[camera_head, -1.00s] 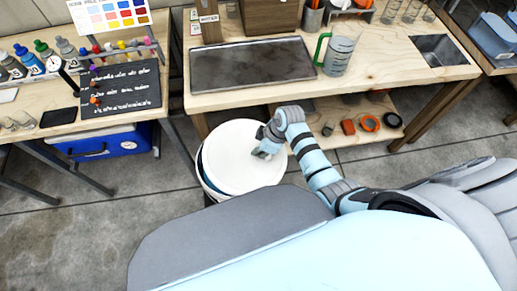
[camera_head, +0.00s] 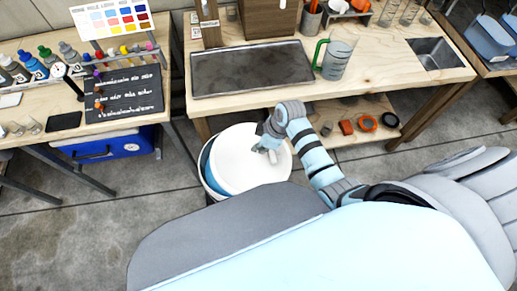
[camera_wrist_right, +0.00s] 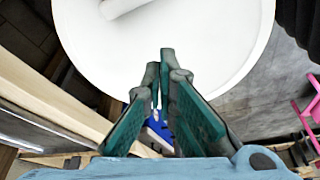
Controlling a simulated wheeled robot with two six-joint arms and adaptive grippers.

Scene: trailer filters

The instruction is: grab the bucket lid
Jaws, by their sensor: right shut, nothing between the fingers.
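The round white bucket lid (camera_head: 240,175) lies over the white bucket (camera_head: 204,185), shifted to the right of its rim. A blue crescent inside the bucket shows at the left. My right gripper (camera_head: 268,151) is over the lid's right part, near its small white handle. In the right wrist view, the lid (camera_wrist_right: 215,45) fills the upper part, with the white bar handle (camera_wrist_right: 122,6) at the top. My right gripper (camera_wrist_right: 160,62) has its fingers together and empty there, overlapping the lid's near edge. Whether they touch it I cannot tell. My left gripper is not in view.
A wooden workbench (camera_head: 400,70) with a dark tray (camera_head: 250,70) and a green-handled jug (camera_head: 335,60) stands behind the bucket. A blue cooler (camera_head: 110,146) sits under the left table. Orange rings (camera_head: 368,123) lie on the lower shelf. The floor left of the bucket is clear.

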